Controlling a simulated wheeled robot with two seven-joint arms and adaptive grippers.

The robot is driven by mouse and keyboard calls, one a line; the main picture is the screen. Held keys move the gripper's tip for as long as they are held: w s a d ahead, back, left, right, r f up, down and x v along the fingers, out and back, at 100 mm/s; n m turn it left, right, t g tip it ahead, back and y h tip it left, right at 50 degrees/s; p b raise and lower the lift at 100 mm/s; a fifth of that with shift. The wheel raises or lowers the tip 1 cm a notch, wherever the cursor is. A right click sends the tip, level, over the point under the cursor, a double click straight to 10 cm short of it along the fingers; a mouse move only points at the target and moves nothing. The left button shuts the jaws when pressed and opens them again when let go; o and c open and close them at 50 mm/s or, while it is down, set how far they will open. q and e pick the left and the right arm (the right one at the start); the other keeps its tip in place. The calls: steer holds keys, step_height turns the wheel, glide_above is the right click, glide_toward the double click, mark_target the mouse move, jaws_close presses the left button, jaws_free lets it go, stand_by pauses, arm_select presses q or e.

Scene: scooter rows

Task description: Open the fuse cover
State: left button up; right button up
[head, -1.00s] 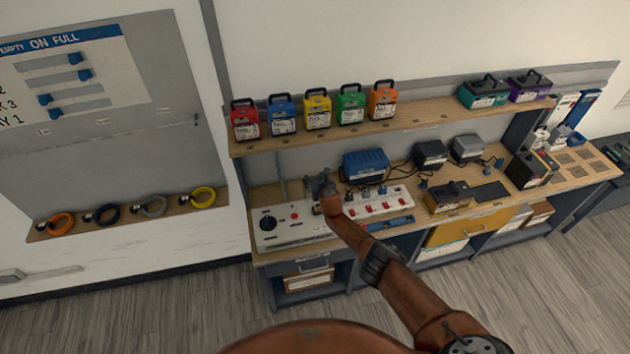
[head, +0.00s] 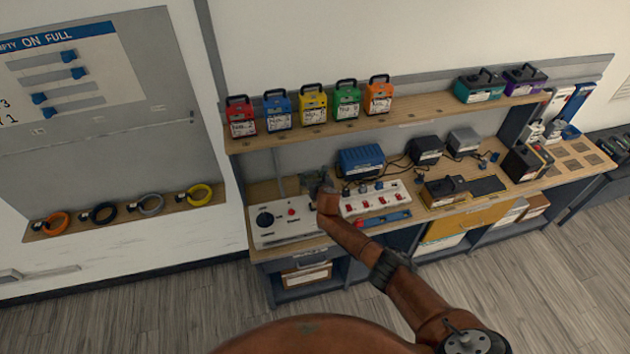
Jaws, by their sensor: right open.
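A white control panel (head: 283,232) with a black knob and a red button lies at the left end of the bench. I cannot make out a separate fuse cover; it may be small or hidden by my arm. My right gripper (head: 317,182) is open, over the back right part of this panel, with the forearm reaching in from the lower right. Its fingertips are small and dark here, and I cannot tell whether they touch anything. My left gripper is not in view.
A white strip with red switches (head: 376,198) lies right of my gripper, with a blue box (head: 361,161) behind it. Several coloured battery packs (head: 312,106) stand on the shelf above. Coiled cables (head: 151,205) sit on the left ledge.

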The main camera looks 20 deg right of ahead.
steer(key=shift+v, duration=2.75)
steer(key=shift+c, duration=0.3)
